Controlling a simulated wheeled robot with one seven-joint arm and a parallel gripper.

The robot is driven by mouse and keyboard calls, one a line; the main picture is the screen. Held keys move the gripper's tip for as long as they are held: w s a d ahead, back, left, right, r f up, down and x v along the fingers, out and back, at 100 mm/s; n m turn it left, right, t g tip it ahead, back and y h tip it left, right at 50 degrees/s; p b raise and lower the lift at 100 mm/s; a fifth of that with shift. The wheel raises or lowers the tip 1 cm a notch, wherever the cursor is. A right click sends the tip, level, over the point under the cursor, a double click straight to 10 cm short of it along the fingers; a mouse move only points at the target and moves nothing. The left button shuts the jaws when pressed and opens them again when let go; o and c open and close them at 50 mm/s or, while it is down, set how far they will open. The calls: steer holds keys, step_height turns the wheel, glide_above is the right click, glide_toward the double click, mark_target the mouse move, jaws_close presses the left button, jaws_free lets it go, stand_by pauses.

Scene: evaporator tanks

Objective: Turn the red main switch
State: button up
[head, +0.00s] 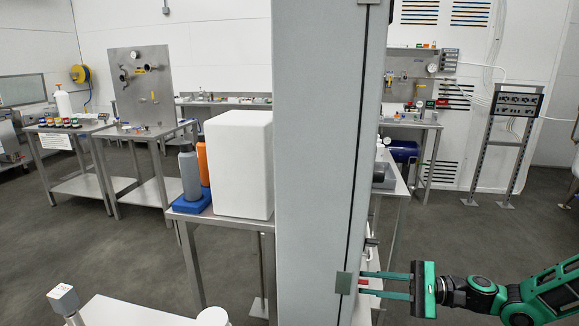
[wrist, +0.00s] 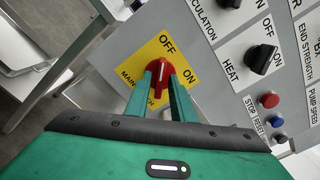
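The red main switch (wrist: 162,70) sits on a yellow plate (wrist: 150,52) marked OFF and ON, in the wrist view. Its white pointer line points roughly toward the OFF label, up in the picture. My gripper (wrist: 161,80) has its two green fingers on either side of the switch, with a gap between them. I cannot tell whether they touch it. In the head view my gripper (head: 360,284) is at the lower right and reaches left to the side of the tall grey cabinet (head: 318,150). A bit of red shows between the fingertips.
The panel also carries black knobs (wrist: 263,60), a red button (wrist: 269,100) and a blue button (wrist: 278,122) to the right of my fingers. A table with a white box (head: 240,165) stands left of the cabinet. Open floor (head: 470,235) lies behind my arm.

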jaws_close()
steer(key=shift+m, duration=2.1)
steer(key=shift+m, duration=1)
